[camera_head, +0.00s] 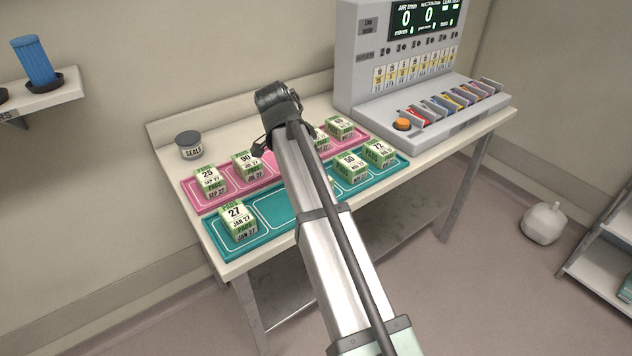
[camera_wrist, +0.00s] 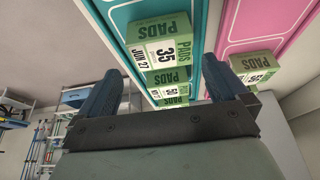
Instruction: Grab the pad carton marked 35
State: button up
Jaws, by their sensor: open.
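The pad carton marked 35 (camera_wrist: 163,54) is a green and white box on the teal tray (camera_wrist: 118,18) in the wrist view, dated JUN 27. My gripper (camera_wrist: 161,64) is open. Its two dark blue fingers show to the left and right of the carton in the picture, with nothing held between them; I cannot tell the distance. In the head view my arm hides most of that part of the teal tray (camera_head: 272,211), and the 35 label cannot be read there. The dark end of my arm stands over the trays, fingers not clear.
More cartons stand on the teal tray, marked 27 (camera_head: 238,221), 50 (camera_head: 350,168) and 72 (camera_head: 379,152). The pink tray (camera_head: 220,198) holds cartons marked 25 (camera_head: 210,181) and 90 (camera_head: 247,164), among others. A seals jar (camera_head: 189,145) and a grey console (camera_head: 400,60) flank the trays.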

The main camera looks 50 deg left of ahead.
jog(key=shift+x, duration=3.3)
jog(key=shift+a, duration=0.1)
jog(key=c, duration=0.8)
jog(key=shift+r, duration=0.1)
